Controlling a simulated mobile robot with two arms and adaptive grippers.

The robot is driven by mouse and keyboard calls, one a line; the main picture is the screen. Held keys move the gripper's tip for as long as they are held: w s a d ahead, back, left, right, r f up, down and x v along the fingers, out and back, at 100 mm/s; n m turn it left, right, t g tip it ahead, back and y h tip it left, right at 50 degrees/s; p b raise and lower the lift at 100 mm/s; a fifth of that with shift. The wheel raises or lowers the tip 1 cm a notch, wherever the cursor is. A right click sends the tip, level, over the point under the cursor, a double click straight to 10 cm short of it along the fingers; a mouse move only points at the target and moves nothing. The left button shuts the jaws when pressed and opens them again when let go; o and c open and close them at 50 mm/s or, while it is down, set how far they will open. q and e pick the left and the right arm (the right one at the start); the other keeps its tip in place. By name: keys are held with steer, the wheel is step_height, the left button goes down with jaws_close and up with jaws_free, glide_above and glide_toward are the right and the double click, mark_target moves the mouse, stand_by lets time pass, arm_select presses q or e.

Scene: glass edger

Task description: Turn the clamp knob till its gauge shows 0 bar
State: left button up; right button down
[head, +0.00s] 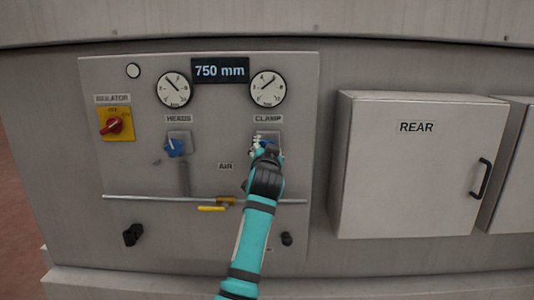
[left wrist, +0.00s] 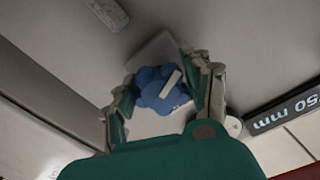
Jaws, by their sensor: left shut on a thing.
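The clamp knob is blue and sits under the CLAMP label (head: 268,119). In the head view my left gripper (head: 265,146) covers most of it. In the left wrist view the blue clamp knob (left wrist: 152,90), with a pale pointer bar, lies between the two fingers of my left gripper (left wrist: 163,95), which is shut on it. The clamp gauge (head: 267,89) is a round white dial above the label. Its needle appears to point to the upper right; its numbers are too small to read. My right gripper is in neither view.
The heads knob (head: 175,147) and heads gauge (head: 173,90) are to the left. A red isolator switch (head: 115,125), a 750 mm display (head: 220,70) and a yellow-handled air valve (head: 212,208) share the panel. The REAR cabinet (head: 415,185) stands at the right.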

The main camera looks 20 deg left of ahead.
arm_select(q)
steer(key=shift+f+n, duration=0.25)
steer(key=shift+n, duration=0.35)
steer(key=o, duration=1.2)
steer(key=shift+r, duration=0.15)
steer(key=v, duration=0.7)
steer(key=shift+s+d, duration=0.15)
steer(key=shift+s, duration=0.15)
